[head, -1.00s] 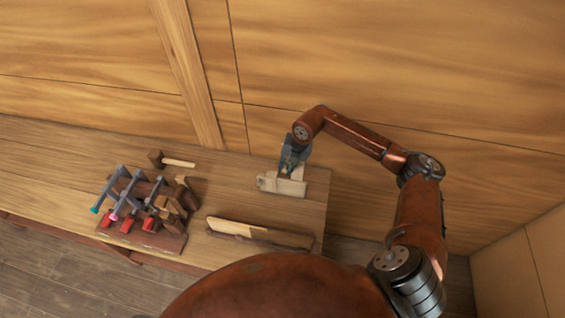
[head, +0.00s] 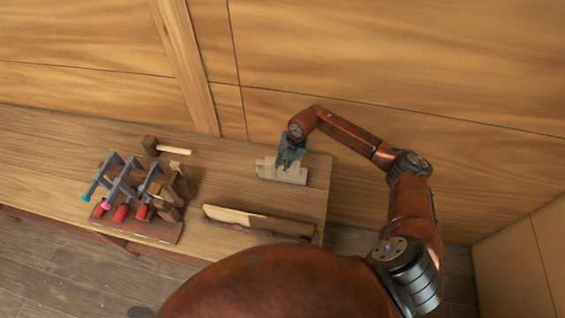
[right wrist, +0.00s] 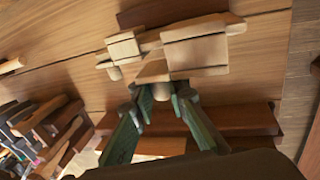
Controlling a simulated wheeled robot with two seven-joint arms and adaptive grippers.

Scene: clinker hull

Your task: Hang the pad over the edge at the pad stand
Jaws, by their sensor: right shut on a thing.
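My right gripper (head: 287,164) is at the far right of the bench, over a group of pale wooden pads on the pad stand. In the right wrist view its green fingers (right wrist: 163,92) are shut on a small pale pad (right wrist: 154,69). The held pad is close to the other pads; I cannot tell whether it touches them or hangs over the edge. A wide pale pad (right wrist: 195,53) and a smaller one (right wrist: 124,48) lie beside it. The stand (right wrist: 168,12) shows as dark wood behind them. My left gripper is out of view.
A rack of clamps (head: 135,232) with red handles stands at the left of the bench. A mallet (head: 168,148) lies behind it. A long two-tone piece of wood (head: 250,221) lies in front of the stand. The bench's right edge is close to the stand.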

